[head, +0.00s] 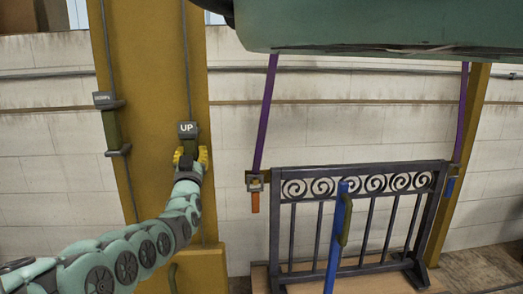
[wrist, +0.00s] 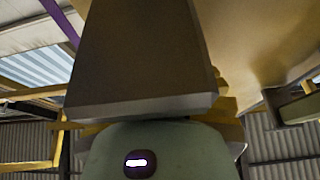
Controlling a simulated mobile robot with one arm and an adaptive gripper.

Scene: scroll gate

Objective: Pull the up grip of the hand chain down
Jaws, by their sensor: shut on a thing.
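The up grip (head: 188,129) hangs on its chain in front of the yellow column, with a dark grey head marked UP above a green handle. My gripper (head: 190,157) is shut on the handle just below the head, with a yellow finger on each side. Most of the handle is hidden by the gripper. In the wrist view the grey head (wrist: 145,65) fills the upper middle, close to the camera. The hand chain (head: 186,65) runs straight up from the grip.
A second grip (head: 112,128) with its own labelled head hangs to the left. A black scroll gate (head: 360,220) stands at the right, with purple straps (head: 265,110) running up to a green beam (head: 390,25). A blue post (head: 336,235) stands in front of it.

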